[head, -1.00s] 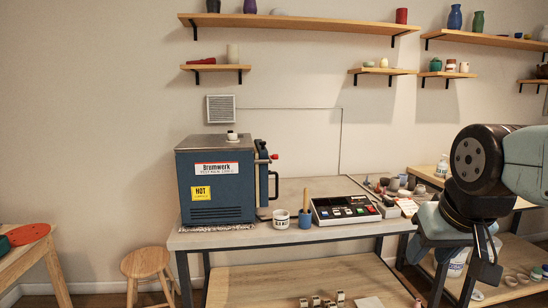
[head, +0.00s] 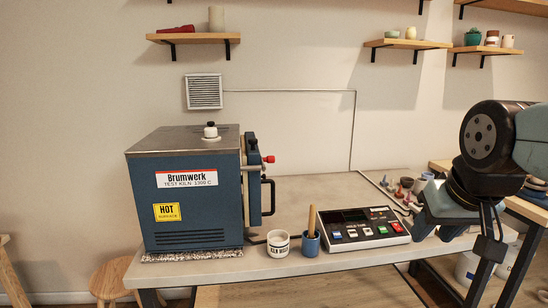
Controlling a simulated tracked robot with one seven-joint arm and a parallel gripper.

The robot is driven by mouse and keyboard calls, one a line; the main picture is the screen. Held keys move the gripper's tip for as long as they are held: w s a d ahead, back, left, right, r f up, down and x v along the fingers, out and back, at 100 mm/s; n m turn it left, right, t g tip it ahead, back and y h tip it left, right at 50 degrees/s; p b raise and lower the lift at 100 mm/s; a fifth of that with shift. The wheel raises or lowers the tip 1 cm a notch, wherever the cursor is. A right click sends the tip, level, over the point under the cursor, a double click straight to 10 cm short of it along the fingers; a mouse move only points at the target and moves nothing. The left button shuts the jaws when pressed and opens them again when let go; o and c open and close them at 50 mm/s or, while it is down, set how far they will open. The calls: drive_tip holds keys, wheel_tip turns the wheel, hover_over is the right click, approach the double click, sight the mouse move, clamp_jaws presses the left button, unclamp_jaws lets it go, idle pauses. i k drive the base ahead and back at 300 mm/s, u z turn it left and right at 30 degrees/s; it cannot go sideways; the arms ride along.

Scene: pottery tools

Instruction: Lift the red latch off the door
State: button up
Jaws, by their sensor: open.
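The blue kiln (head: 195,215) stands on the grey table, with its door (head: 253,180) on the right side, seen edge-on. The red latch (head: 269,159) sticks out to the right from the upper part of the door. Only its red end shows clearly. A black handle (head: 268,197) is below it on the door. The door looks closed against the kiln body. My gripper (head: 430,234) is open and empty, low at the right beyond the control box, well apart from the latch. Its fingers are partly hidden by their angle.
A white pot (head: 278,243) and a blue cup (head: 310,246) with a wooden tool stand in front of the door. The control box (head: 355,228) lies right of them. Small tools and pots (head: 405,187) sit behind my gripper. The tabletop behind the control box is clear.

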sight(269, 159)
drive_tip(key=u, duration=0.05)
drive_tip(key=i, duration=0.2)
drive_tip(key=z, duration=2.15)
drive_tip(key=i, duration=0.9)
drive_tip(key=u, duration=3.5)
